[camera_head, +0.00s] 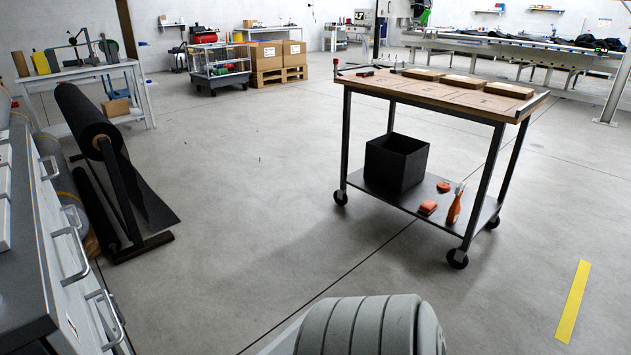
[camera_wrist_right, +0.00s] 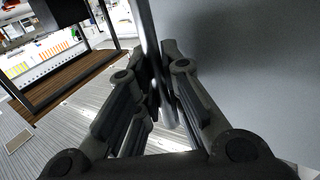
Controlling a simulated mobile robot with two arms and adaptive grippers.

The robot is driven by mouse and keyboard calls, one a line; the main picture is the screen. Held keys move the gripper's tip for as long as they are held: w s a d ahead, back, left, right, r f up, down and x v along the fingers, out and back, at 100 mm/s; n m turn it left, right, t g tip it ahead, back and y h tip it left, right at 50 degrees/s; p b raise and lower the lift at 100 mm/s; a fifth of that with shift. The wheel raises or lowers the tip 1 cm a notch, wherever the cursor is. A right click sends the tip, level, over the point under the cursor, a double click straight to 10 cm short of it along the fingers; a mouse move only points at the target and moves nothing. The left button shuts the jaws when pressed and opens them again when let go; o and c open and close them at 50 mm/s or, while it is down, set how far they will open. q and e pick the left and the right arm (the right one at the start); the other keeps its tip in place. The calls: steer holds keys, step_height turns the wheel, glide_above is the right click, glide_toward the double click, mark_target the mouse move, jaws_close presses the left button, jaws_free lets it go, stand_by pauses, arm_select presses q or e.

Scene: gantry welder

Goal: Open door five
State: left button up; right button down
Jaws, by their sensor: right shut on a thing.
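In the right wrist view a smooth grey panel (camera_wrist_right: 255,65) fills the right side; it looks like a door face, but no number shows on it. A slim, shiny upright bar handle (camera_wrist_right: 148,38) stands along the panel's left part. My right gripper (camera_wrist_right: 160,92) is shut around this bar, with its fingers on either side. The fingers hide part of the bar. I cannot tell how far the door stands open. The door and right gripper do not show in the head view, and my left gripper is in neither view.
In the head view a wheeled wooden-topped cart (camera_head: 425,92) stands at right, holding a black bin (camera_head: 396,163) below. A drawer cabinet (camera_head: 75,255) with protruding handles lines the left edge, beside a black roll on a stand (camera_head: 88,122). The middle floor is clear.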

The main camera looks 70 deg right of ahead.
steer(key=shift+s+a, duration=0.1)
steer(key=shift+s, duration=0.05)
steer(key=c, duration=1.8)
jaws_free()
